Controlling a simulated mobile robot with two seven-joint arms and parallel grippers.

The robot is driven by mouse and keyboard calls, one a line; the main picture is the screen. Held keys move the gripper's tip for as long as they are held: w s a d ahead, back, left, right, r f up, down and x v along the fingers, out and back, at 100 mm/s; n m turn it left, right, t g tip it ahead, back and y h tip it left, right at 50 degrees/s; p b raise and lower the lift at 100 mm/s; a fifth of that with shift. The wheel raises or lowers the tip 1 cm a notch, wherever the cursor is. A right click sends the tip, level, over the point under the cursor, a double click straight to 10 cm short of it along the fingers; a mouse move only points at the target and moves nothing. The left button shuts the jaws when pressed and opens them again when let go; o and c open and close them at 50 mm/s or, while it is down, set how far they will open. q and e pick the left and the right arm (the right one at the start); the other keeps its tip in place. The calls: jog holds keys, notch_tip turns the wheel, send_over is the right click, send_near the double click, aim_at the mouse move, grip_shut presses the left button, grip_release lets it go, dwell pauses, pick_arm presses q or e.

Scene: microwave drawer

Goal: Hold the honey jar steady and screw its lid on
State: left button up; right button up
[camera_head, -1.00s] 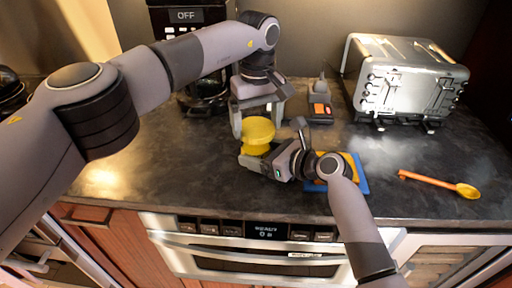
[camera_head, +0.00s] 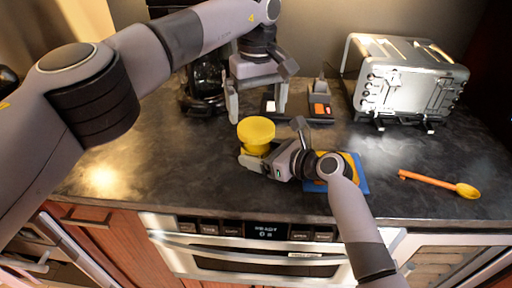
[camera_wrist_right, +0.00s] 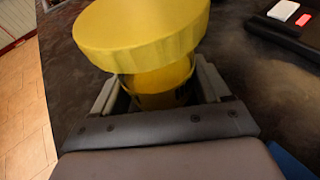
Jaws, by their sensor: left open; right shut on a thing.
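The yellow honey jar (camera_head: 257,149) stands on the dark counter. Its wide yellow lid (camera_head: 256,130) sits on top; how tightly it is seated cannot be told. In the right wrist view the lid (camera_wrist_right: 140,32) overhangs the jar (camera_wrist_right: 158,86), which is between the fingers. My right gripper (camera_head: 257,162) is shut on the jar's body from the right, low down. My left gripper (camera_head: 256,108) is open and empty, pointing down above and behind the lid, apart from it.
A silver toaster (camera_head: 405,82) stands at the back right. A blue and yellow item (camera_head: 355,172) lies under my right arm. An orange spoon (camera_head: 440,184) lies at right. A dark holder with an orange patch (camera_head: 320,110) and a coffee maker (camera_head: 205,92) are behind. The left counter is clear.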

pick_arm(q)
jog(key=shift+r, duration=0.45)
pick_arm(e)
jog(key=shift+f, duration=0.1)
jog(key=o, duration=1.5)
jog(key=v, duration=1.2)
jog(key=shift+s, duration=0.1)
